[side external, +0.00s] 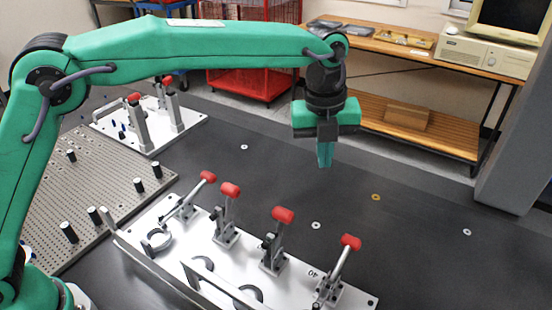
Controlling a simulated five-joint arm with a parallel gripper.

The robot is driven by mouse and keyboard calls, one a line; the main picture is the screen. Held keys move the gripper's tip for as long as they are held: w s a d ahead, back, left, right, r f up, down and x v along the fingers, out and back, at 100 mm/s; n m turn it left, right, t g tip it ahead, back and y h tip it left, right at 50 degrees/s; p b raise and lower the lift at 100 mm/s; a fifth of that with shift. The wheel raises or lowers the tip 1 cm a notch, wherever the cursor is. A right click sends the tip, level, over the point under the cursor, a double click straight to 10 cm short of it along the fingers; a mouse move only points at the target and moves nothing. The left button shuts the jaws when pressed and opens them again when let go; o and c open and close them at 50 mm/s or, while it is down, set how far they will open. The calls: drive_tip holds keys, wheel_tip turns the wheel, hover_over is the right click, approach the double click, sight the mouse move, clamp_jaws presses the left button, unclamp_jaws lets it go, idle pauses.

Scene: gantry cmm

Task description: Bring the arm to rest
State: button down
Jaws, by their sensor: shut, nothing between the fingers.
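My gripper (324,155) is at the end of my green arm, right of the picture's middle. It points straight down above the dark table (420,225). Its fingers are together with nothing between them. It appears clear of the table surface, and nothing touches it.
A white fixture plate (190,230) with several red-tipped toggle clamps stands in front of my gripper. A perforated plate (95,190) with black pegs and another clamp fixture (150,125) are at left. Small washers lie on the table. A wooden bench (400,45) with a computer stands behind.

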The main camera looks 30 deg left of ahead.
drive_tip(key=s+a+r+n+t, duration=0.1)
drive_tip(key=s+a+r+n, duration=0.35)
drive_tip(key=a+n, duration=0.4)
drive_tip(key=s+a+r+n+t, duration=0.1)
drive_tip(key=s+a+r+n, duration=0.35)
drive_tip(key=a, duration=0.65)
drive_tip(key=s+a+f+n+t, duration=0.1)
drive_tip(key=s+a+f+n, duration=0.2)
drive_tip(key=s+a+n, duration=0.3)
drive_tip(key=s+a+f+n+t, duration=0.1)
drive_tip(key=s+a+f+n, duration=0.3)
drive_tip(key=s+n, duration=0.6)
drive_tip(key=shift+s+a+f+n+t+y, duration=0.15)
drive_tip(key=shift+a+f+n+t+y, duration=0.2)
drive_tip(key=shift+a, duration=0.75)
drive_tip(key=shift+r, duration=0.1)
